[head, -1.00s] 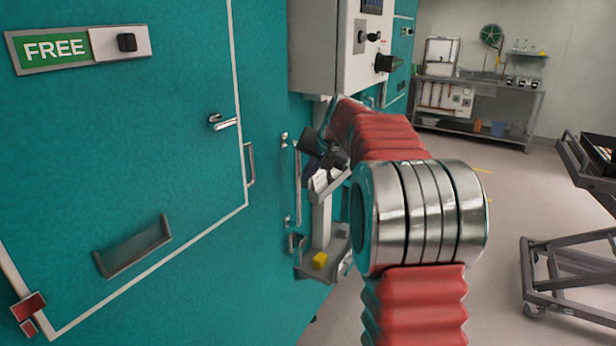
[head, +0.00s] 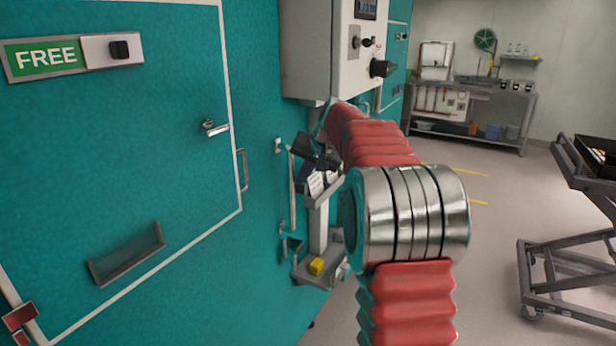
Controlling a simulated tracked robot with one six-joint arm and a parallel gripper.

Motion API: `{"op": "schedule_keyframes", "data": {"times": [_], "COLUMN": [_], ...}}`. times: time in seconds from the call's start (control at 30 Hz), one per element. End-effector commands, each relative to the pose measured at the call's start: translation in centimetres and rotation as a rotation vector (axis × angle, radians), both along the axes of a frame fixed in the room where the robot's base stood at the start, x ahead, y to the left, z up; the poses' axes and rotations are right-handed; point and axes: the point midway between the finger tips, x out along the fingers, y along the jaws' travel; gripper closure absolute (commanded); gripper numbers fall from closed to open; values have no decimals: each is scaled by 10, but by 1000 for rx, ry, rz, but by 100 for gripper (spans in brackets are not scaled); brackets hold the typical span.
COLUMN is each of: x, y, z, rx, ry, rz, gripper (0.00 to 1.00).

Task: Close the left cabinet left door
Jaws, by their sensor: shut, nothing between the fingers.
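A large teal cabinet front (head: 110,160) fills the left of the head view. A pale outline marks a door panel on it, with a small metal latch (head: 214,129) near its right edge. This panel looks flush with the teal face around it. Which cabinet door it is, I cannot tell for certain. My arm, with red bellows and a silver joint, crosses the middle and reaches away along the teal front. My gripper is not visible; the far end of the arm is hidden behind its own links and the equipment.
A green FREE sign (head: 45,57) is on the panel. A white control box (head: 345,55) juts out beyond it. Below stands a grey stand with a yellow block (head: 316,266). A wheeled cart (head: 570,280) is at right. A workbench (head: 475,115) is at the back. Floor between is clear.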

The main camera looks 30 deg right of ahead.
Motion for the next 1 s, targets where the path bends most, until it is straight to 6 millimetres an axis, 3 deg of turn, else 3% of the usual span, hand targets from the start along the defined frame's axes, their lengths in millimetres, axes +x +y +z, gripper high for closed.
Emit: {"op": "schedule_keyframes", "data": {"times": [0.2, 0.6, 0.8, 1.0], "x": [-34, -80, -94, -97], "y": [-19, -28, -30, -30], "z": [6, 65, 83, 86], "rx": [-1, -4, -4, -3], "ry": [1, 1, 2, 5], "rz": [0, -7, -6, -5], "gripper": [100, 100, 100, 100]}}
